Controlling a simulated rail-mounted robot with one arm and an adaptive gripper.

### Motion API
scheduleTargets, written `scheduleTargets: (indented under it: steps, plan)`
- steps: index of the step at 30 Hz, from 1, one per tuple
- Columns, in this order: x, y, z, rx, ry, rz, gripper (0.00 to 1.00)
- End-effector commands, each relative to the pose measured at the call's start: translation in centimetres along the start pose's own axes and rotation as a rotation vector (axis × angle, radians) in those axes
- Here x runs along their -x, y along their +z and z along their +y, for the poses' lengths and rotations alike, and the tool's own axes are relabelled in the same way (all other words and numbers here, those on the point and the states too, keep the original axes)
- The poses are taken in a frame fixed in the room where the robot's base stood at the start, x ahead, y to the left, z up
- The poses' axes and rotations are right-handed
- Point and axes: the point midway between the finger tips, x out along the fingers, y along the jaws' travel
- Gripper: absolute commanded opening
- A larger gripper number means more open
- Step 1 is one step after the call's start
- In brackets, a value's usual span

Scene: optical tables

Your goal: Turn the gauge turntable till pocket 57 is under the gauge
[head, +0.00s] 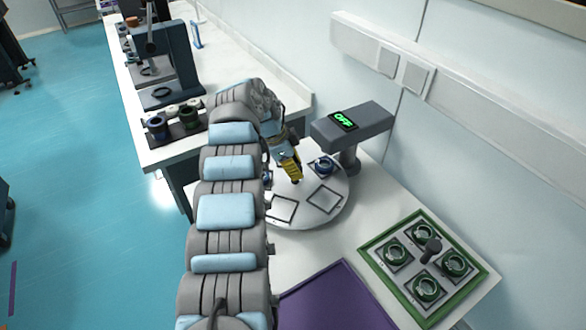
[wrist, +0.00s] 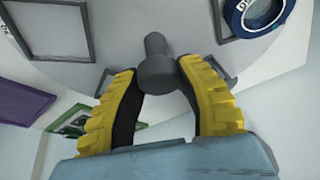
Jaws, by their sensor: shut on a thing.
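The gauge turntable (head: 325,212) is a white round plate with dark square pocket outlines, on the right bench. The gauge (head: 370,120) overhangs its far side; its display reads OFF in green. A blue ringed optic (head: 323,166) sits in a pocket near the gauge; it also shows in the wrist view (wrist: 252,12). My gripper (head: 297,178) is low over the plate. In the wrist view its yellow fingers (wrist: 158,80) are shut on a grey knob (wrist: 155,48) standing on the turntable (wrist: 115,45). Pocket numbers are too small or cropped to read surely.
A green-rimmed tray (head: 398,306) with several ringed optics and a dark knob stands right of the turntable. A purple mat (head: 338,300) lies in front. A bench with dark stands (head: 180,55) is at the back left. The wall is close behind the gauge.

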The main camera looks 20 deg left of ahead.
Motion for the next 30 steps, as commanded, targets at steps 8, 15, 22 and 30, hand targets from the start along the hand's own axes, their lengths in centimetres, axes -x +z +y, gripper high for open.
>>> scheduleTargets:
  steps: [8,15,22,30]
  plan:
    - [-0.46,-0.03,0.27,-0.026,0.014,-0.002,0.00]
    - [-0.42,-0.09,0.29,-0.031,0.015,-0.002,0.00]
    - [-0.43,-0.08,0.30,-0.030,0.016,-0.002,0.00]
    - [-0.27,-0.14,0.26,-0.030,0.014,-0.001,0.67]
